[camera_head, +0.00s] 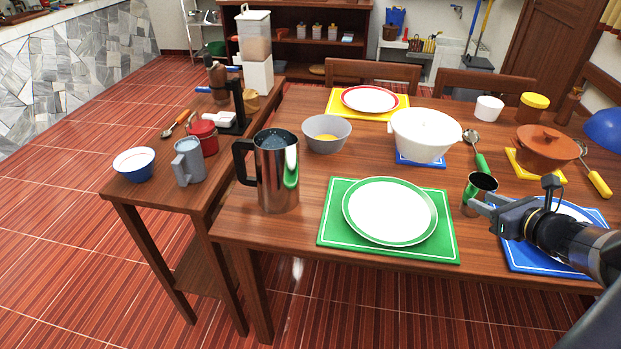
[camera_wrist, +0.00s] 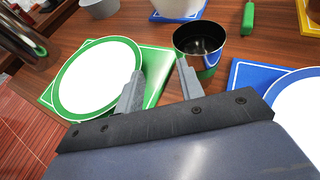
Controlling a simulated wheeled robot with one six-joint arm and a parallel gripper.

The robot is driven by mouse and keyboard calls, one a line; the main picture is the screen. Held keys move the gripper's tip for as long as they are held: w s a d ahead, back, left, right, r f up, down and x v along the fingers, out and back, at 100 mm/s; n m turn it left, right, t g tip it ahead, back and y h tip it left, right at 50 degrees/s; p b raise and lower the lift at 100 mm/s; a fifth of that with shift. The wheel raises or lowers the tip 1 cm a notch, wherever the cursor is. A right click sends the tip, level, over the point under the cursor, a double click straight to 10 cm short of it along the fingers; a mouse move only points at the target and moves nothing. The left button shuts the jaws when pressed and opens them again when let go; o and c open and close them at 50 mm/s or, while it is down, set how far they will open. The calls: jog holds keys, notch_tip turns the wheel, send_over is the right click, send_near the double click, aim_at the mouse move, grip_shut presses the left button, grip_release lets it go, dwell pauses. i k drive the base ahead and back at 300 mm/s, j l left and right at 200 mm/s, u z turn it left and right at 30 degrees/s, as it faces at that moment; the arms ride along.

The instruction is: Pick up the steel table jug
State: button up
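The steel table jug (camera_head: 278,176) is tall and shiny with a black handle on its left side. It stands upright near the left front corner of the wooden table. In the wrist view, part of a shiny steel body that looks like the jug (camera_wrist: 20,38) shows at the upper left edge. My gripper (camera_head: 482,205) is over the right front of the table, well to the right of the jug, beside a small steel cup (camera_head: 478,190). In the wrist view my gripper (camera_wrist: 160,80) has its two fingers apart with nothing between them.
A green-rimmed plate (camera_head: 390,211) on a green mat (camera_head: 334,240) lies between the jug and my gripper. A grey bowl (camera_head: 326,134) stands behind the jug. A grey mug (camera_head: 188,163) and a red pot (camera_head: 204,137) are on the side table to its left.

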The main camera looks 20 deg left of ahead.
aim_at(267, 170)
jog(key=u, duration=0.75)
jog(key=l+u, duration=1.1)
